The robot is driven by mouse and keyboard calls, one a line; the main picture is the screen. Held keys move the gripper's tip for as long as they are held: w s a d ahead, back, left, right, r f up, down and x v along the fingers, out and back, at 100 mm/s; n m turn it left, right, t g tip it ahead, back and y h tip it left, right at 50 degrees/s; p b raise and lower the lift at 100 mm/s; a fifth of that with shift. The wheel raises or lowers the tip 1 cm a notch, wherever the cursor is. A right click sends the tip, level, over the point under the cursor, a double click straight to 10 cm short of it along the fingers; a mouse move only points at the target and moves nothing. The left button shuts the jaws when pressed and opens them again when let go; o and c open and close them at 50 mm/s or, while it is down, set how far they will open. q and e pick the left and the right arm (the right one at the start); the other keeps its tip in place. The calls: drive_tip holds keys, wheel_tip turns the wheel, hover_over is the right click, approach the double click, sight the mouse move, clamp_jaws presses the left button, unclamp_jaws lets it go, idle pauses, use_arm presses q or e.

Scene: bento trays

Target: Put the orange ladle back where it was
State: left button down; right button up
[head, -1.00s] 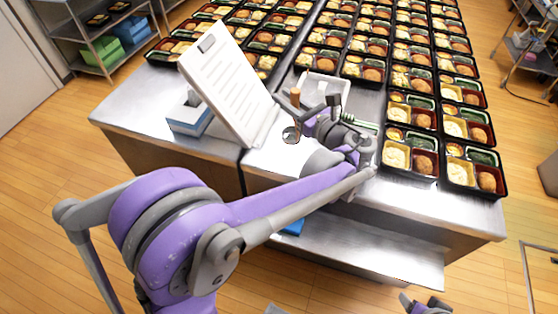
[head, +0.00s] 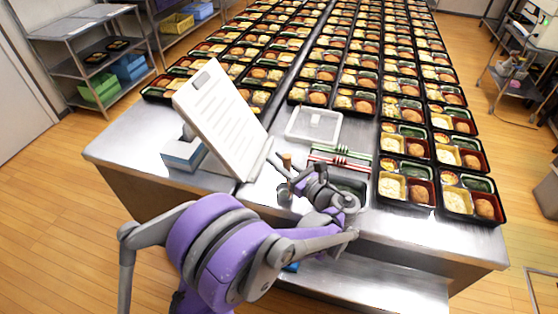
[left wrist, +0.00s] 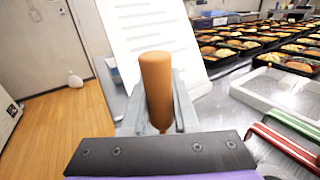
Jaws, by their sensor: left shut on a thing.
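The orange ladle has an upright orange-brown handle (head: 287,162), with its round grey bowl (head: 284,193) below, near the table's front edge and right of the white board's foot. My left gripper (head: 293,183) is shut on the ladle. In the left wrist view the handle (left wrist: 156,85) stands up between the two grey fingers (left wrist: 158,118). The bowl is hidden there. I cannot tell whether the bowl touches the table. My right gripper is not in view.
A leaning white board (head: 220,120) stands close left of the ladle, with a blue-and-white box (head: 183,156) beside it. A white tray (head: 313,124), green and red utensils (head: 340,160) and a dark tray (head: 352,190) lie to the right. Rows of bento trays (head: 405,186) fill the right and back.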

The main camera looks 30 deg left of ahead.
use_arm(q)
drive_tip(key=shift+f, duration=0.2)
drive_tip(key=c, duration=0.7)
unclamp_jaws()
drive_tip(key=shift+r, duration=0.1)
drive_tip(key=shift+r, duration=0.1)
